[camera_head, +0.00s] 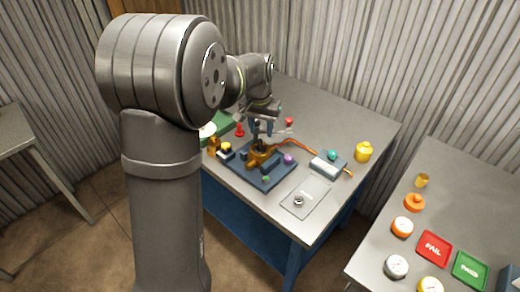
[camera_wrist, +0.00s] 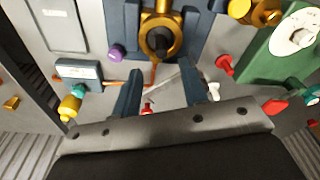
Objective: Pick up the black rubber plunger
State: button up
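A black round piece, which looks like the black rubber plunger (camera_wrist: 162,43), sits inside the ring of a brass valve body (camera_wrist: 147,20) in the wrist view. The brass body (camera_head: 258,161) also shows in the head view, on the dark blue fixture plate (camera_head: 268,182) on the grey bench. My gripper (camera_wrist: 162,75) is open, with its two blue-grey fingers apart and nothing between them. In the head view my gripper (camera_head: 262,127) is just above the brass body and partly hides it. I cannot make out the plunger there.
A purple knob (camera_head: 288,159) and a grey box with a teal knob (camera_head: 328,165) are right of the brass body. An orange hose (camera_head: 298,148) runs between. A yellow pot (camera_head: 363,152) is farther right. A clear grey tray (camera_head: 306,192) lies in front. A green board (camera_wrist: 280,50) is nearby.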

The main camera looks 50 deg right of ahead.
aim_at(260, 140)
jog(key=f, duration=0.5)
jog(key=shift+w+f, duration=0.2)
jog(key=shift+f, duration=0.1)
grip_shut()
